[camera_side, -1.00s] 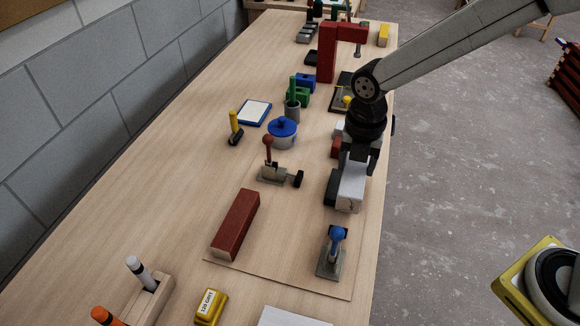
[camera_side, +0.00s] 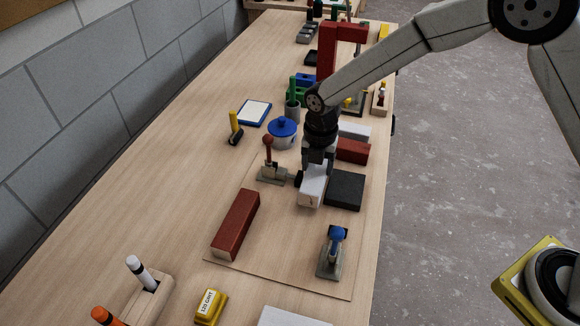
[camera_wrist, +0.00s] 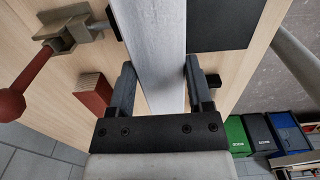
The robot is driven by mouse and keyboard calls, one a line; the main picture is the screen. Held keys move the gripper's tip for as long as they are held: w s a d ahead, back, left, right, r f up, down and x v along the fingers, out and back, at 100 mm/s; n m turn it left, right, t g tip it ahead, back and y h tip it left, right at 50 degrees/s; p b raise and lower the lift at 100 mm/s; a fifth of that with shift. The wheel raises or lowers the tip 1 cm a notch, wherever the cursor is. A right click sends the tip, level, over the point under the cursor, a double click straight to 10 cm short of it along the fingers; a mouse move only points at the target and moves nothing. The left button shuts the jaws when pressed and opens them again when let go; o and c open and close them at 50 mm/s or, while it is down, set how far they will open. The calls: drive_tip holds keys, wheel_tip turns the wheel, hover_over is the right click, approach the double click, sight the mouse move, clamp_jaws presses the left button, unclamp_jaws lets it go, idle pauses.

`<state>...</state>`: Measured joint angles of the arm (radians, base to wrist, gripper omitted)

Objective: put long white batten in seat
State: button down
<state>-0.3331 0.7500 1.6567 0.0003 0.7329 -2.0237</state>
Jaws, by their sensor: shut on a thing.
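The long white batten (camera_side: 311,190) is held in my gripper (camera_side: 318,162) above the thin board (camera_side: 285,250), its near end toward the side camera. In the wrist view the batten (camera_wrist: 152,40) runs up between the two fingers of my gripper (camera_wrist: 159,72). A dark block (camera_side: 345,191) lies just right of the batten. A red batten (camera_side: 236,225) lies at the board's left. I cannot make out the seat for certain, nor whether the batten touches anything beneath.
A red-handled clamp (camera_side: 270,172) stands close left of the batten, and a blue-handled clamp (camera_side: 333,252) stands at the board's front right. Behind the dark block lie a red block (camera_side: 353,151) and a white block (camera_side: 355,132). A blue-lidded pot (camera_side: 283,133) stands farther back.

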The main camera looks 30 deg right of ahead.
sight(314, 175)
drive_tip(key=shift+w+f, duration=0.2)
drive_tip(key=shift+f, duration=0.05)
drive_tip(key=shift+w+a+f, duration=0.1)
drive_tip(key=shift+f, duration=1.6)
drive_tip(key=shift+f, duration=0.15)
unclamp_jaws()
wheel_tip(314, 175, up, 12)
drive_tip(key=shift+r, duration=0.2)
